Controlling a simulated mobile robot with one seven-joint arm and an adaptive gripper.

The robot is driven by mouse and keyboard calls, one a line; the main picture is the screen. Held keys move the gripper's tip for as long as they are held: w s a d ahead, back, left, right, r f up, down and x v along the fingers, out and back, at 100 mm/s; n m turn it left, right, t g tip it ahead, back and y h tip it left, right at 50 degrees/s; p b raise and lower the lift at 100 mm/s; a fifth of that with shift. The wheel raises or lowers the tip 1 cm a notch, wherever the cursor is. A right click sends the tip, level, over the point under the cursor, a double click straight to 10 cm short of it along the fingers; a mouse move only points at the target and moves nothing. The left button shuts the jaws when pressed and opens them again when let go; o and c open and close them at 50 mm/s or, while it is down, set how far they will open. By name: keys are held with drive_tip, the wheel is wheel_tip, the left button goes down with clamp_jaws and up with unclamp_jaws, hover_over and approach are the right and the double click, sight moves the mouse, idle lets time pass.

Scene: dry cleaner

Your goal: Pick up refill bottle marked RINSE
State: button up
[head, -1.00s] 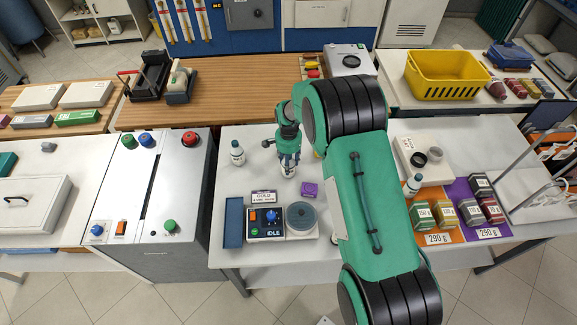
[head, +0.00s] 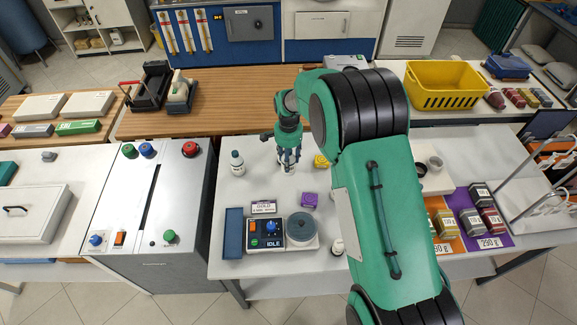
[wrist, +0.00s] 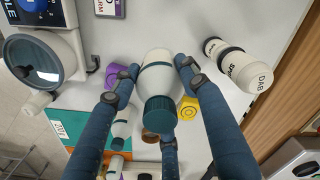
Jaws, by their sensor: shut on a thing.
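In the wrist view, my gripper (wrist: 160,75) is shut on a white bottle (wrist: 157,72) with a dark teal cap. Its fingers stand on both sides of the body. No lettering shows on the side I see, so I cannot tell whether it is marked RINSE. In the head view, my gripper (head: 287,163) is over the white table (head: 215,190), and the held bottle is mostly hidden by its fingers.
A purple cube (head: 309,200) and a yellow item (head: 321,161) are near my gripper. My arm hides part of the right side of the table.

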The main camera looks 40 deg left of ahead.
drive_tip(key=shift+r, duration=0.5)
